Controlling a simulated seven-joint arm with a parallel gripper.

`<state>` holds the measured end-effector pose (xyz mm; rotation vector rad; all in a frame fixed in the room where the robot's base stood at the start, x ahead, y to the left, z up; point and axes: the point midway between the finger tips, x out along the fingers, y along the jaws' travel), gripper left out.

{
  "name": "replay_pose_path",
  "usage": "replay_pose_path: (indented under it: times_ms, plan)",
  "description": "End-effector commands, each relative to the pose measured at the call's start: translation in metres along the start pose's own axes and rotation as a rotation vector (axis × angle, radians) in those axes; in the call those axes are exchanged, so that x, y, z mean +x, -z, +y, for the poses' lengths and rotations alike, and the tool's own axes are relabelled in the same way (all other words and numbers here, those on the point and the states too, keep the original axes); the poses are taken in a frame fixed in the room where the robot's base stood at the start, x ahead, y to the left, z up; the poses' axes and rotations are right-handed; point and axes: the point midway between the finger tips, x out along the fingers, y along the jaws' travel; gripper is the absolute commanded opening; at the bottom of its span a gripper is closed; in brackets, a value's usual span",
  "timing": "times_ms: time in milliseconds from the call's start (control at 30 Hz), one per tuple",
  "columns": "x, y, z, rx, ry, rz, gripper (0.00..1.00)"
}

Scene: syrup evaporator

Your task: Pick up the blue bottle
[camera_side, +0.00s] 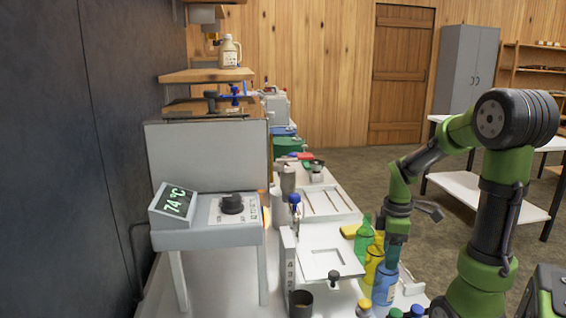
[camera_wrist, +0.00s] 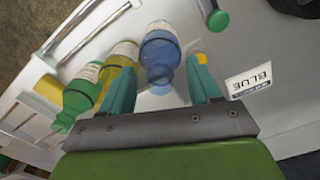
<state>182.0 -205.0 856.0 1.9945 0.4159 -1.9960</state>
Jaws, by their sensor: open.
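The blue bottle (camera_side: 384,285) stands at the near end of a row with a yellow and a green bottle, on the white worktop. In the wrist view the blue bottle (camera_wrist: 160,58) lies between and just beyond my two fingers, with a pale label at its top. My gripper (camera_wrist: 160,88) is open and empty, with one teal finger on each side of the bottle's line. In the side view my gripper (camera_side: 392,252) is right above the blue bottle, and its fingertips are hard to make out there.
The yellow bottle (camera_wrist: 118,65) and green bottle (camera_wrist: 83,92) stand close beside my left finger in the wrist view. A label reading BLUE (camera_wrist: 249,81) lies on the worktop to the right. A green cap (camera_wrist: 218,20) sits beyond the right finger. A metal rail (camera_wrist: 90,25) is at upper left.

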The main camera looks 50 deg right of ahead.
Motion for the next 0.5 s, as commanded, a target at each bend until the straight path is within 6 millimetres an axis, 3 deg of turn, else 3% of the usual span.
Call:
replay_pose_path:
  times_ms: [300,500]
  plan:
    - [0.0057,0.0,0.0001,0.001,-0.001,0.001,0.6]
    - [0.0054,0.0001,0.0001,0.001,-0.001,0.001,0.3]
